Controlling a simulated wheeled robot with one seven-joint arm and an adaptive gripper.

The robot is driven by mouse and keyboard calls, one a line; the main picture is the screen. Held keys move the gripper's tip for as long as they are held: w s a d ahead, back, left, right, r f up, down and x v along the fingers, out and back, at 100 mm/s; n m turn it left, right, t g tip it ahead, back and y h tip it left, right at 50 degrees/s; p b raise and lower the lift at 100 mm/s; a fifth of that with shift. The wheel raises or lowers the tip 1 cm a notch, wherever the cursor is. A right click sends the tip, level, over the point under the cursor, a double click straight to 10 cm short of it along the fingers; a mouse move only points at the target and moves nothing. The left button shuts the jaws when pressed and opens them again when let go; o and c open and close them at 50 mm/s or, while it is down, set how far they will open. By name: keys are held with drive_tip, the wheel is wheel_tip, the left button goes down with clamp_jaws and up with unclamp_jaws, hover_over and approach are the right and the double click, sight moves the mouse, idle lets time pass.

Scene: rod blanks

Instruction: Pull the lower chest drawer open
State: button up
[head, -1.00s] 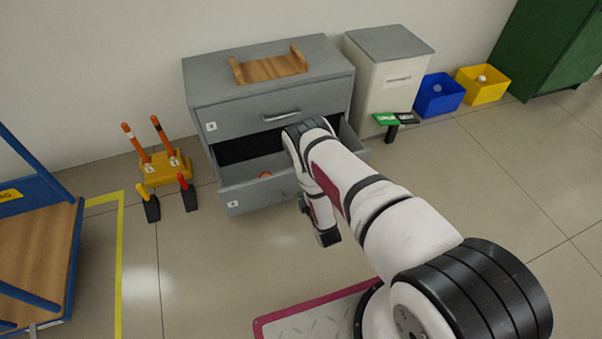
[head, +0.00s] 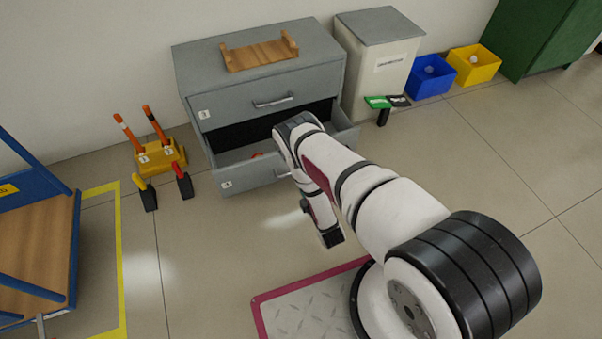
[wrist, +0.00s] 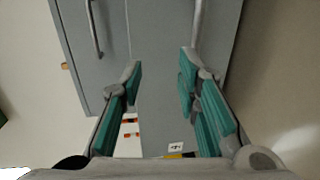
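The grey chest (head: 330,75) has two drawers. Its lower drawer (head: 245,180) stands partly open, with a small orange thing inside. The upper drawer (head: 255,102) is shut. In the wrist view the lower drawer's front (wrist: 160,110) fills the middle, and its bar handle (wrist: 197,22) is at the top, just beyond the right fingertip. My gripper (wrist: 160,68) is open and empty, its teal fingers wide apart in front of the drawer front. I cannot tell whether a finger touches the handle.
A wooden tray (head: 262,55) sits on the chest. A light bin (head: 385,75) stands to its right, then a blue box (head: 432,82) and a yellow box (head: 475,70). A yellow stand (head: 160,157) is to its left.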

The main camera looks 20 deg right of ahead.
drive_tip(key=s+p, duration=0.2)
drive_tip(key=s, duration=0.7)
drive_tip(key=shift+s+d, duration=0.15)
drive_tip(key=shift+s, duration=0.05)
idle(0.6)
drive_tip(key=shift+f, duration=0.1)
idle(0.5)
